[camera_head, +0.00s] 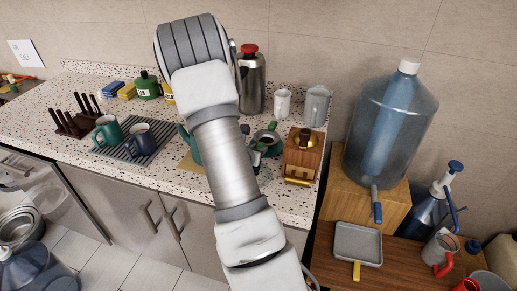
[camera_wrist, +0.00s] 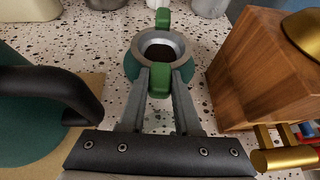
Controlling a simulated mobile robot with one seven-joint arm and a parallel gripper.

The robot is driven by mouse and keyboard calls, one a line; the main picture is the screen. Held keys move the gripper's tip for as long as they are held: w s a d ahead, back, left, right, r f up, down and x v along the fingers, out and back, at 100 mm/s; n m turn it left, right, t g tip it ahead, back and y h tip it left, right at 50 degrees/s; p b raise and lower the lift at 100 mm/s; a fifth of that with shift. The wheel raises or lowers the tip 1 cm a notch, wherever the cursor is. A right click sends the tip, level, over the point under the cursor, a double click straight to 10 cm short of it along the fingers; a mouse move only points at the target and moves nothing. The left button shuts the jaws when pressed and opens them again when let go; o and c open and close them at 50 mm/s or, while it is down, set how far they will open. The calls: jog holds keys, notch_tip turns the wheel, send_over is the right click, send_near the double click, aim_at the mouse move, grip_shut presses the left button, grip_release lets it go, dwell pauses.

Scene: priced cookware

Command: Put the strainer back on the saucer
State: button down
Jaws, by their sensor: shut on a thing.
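The strainer (camera_wrist: 160,37) is a grey metal ring with a dark middle and two green tabs, one at the far side and one at the near side. My gripper (camera_wrist: 163,82) is shut on its near green tab. A teal round piece (camera_wrist: 131,68) shows just beneath the strainer in the wrist view; I cannot tell if it is the saucer, or if the two touch. In the head view the strainer (camera_head: 267,136) shows beside my arm, small and partly hidden.
A wooden grinder (camera_wrist: 248,65) with a brass drawer knob stands close on the right. Pale mugs (camera_head: 283,104) and a steel flask (camera_head: 252,85) stand behind. The speckled counter (camera_head: 60,90) is crowded here.

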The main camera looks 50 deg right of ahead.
jog(key=shift+f+b, duration=0.45)
jog(key=shift+b, duration=0.15)
dwell(0.3)
grip_release()
dwell(0.4)
jog(key=shift+r, duration=0.1)
jog(key=p+v, duration=0.4)
jog(key=v, duration=1.1)
jog(key=shift+a+r, duration=0.15)
jog(key=shift+r, duration=0.25)
jog(key=p+v, duration=0.1)
jog(key=p, duration=0.4)
jog(key=shift+s+a, duration=0.1)
jog(key=shift+a, duration=0.3)
